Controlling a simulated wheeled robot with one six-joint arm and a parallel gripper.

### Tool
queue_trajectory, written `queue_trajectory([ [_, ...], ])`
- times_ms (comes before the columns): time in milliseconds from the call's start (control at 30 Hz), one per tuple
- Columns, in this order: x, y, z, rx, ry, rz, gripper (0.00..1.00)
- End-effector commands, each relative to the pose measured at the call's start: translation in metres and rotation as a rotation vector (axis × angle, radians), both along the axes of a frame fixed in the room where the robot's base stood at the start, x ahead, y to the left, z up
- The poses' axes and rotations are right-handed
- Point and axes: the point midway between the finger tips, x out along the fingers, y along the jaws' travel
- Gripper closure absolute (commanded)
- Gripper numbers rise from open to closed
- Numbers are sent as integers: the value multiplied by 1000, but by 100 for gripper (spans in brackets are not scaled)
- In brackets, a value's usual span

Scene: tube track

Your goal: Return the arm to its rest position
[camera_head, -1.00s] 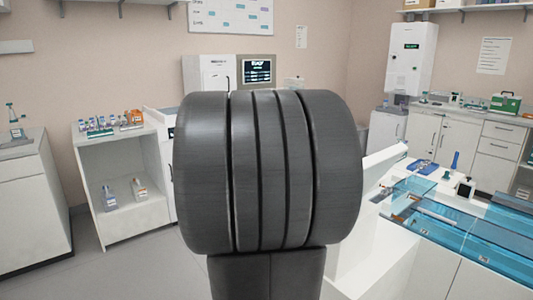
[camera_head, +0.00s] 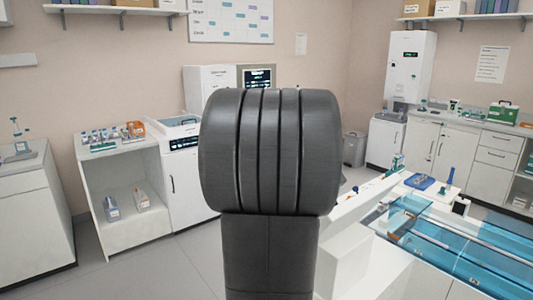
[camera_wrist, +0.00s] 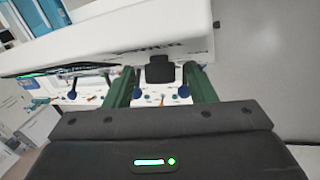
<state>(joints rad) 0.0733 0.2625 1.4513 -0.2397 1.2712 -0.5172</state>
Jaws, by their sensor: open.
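My arm's large dark ribbed joint fills the middle of the head view and hides what lies behind it. My gripper is out of sight in the head view. In the wrist view my gripper (camera_wrist: 157,82) shows two dark green fingers held apart, with nothing between them that I can make out as held. A white bench edge (camera_wrist: 110,38) with dark lettering lies beyond the fingers, apparently not held.
A bench with blue transparent tracks (camera_head: 460,245) stands at right. A white shelf unit (camera_head: 125,200) with bottles and an orange rack stands at left. A grey bin (camera_head: 354,149) stands at the back. Grey floor (camera_head: 130,270) is clear at lower left.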

Motion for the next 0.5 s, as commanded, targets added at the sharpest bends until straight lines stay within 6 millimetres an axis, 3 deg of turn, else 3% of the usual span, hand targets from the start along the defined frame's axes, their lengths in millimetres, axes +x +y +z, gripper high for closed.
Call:
queue_trajectory([
  [500,0,-1,0,59,47,44,50],
])
